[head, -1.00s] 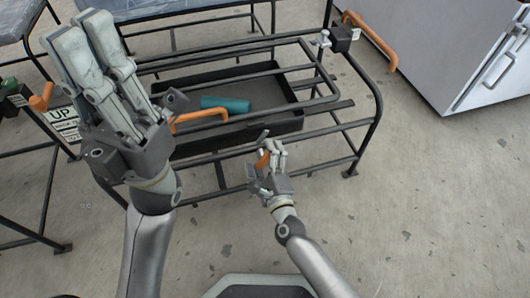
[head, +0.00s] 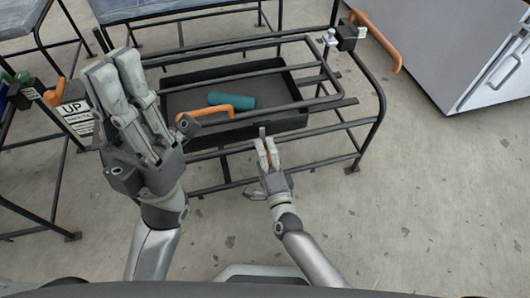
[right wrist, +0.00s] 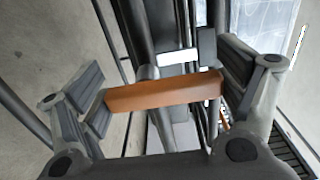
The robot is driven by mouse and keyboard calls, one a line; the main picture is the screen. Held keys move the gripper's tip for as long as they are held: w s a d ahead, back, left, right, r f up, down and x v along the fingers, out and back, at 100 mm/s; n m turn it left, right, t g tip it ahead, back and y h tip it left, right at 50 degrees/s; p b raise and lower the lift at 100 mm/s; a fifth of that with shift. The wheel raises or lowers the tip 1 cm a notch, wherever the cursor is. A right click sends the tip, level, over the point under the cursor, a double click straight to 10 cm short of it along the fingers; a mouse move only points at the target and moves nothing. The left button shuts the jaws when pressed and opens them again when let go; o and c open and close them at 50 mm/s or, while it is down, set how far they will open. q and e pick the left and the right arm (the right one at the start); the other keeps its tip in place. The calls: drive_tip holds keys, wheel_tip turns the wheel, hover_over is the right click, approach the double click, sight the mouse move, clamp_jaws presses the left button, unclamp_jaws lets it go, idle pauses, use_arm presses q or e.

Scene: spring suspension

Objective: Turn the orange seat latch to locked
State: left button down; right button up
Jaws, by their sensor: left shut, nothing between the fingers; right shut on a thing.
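My right gripper (head: 266,147) is shut on a small orange latch (head: 268,159) at the front side of the black tubular seat frame (head: 330,100). In the right wrist view the orange latch (right wrist: 165,93) lies as a straight bar across the gap between the finger pads, beside a dark upright post. The marking that would tell locked from unlocked cannot be read. My left gripper (head: 112,66) is shut and empty, raised at the left in front of the frame.
A black tray (head: 180,75) holds a teal cylinder (head: 231,100). Another orange handle (head: 378,41) is by the grey cabinet (head: 440,50). The right floor is clear.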

drive_tip(key=shift+f, duration=0.1)
drive_tip(key=o, duration=0.8)
drive_tip(key=v, duration=1.2)
